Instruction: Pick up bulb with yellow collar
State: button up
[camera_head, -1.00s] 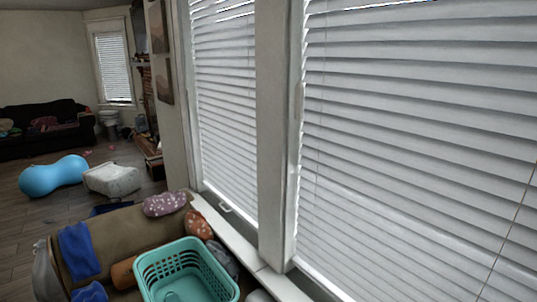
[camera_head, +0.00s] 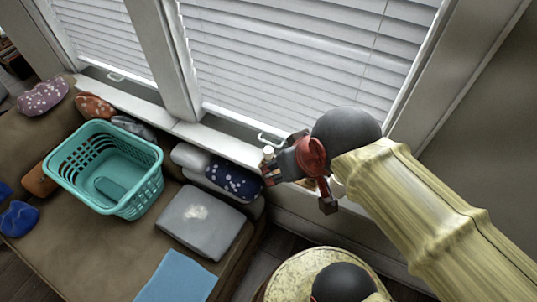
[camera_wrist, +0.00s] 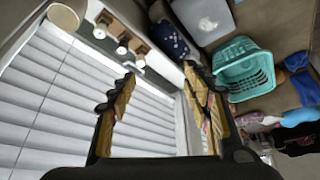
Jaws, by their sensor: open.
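Several small white bulb-like things stand in a row on a brown strip by the window in the wrist view, one at the upper left (camera_wrist: 100,30), one in the middle (camera_wrist: 122,46) and one at the lower right (camera_wrist: 140,61). I cannot tell which has a yellow collar. My gripper (camera_wrist: 158,73) is open and empty; its two fingers point toward the sill, with the row beyond and left of the tips. In the head view my gripper (camera_head: 270,168) is over the windowsill, and a small pale thing (camera_head: 268,151) shows beside it, partly hidden.
A teal basket (camera_head: 107,186) stands on the brown sofa (camera_head: 90,247), with a grey cushion (camera_head: 203,220) and a blue spotted pillow (camera_head: 233,181) nearby. Window blinds (camera_head: 290,60) rise behind the sill. A round pale tabletop (camera_head: 290,275) lies below my arm.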

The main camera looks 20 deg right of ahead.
aim_at(267, 152)
jog(key=z, duration=3.05)
jog(key=u, duration=2.75)
jog(key=i+l+u, duration=0.2)
jog(key=l+u, duration=0.15)
jog(key=l, duration=0.15)
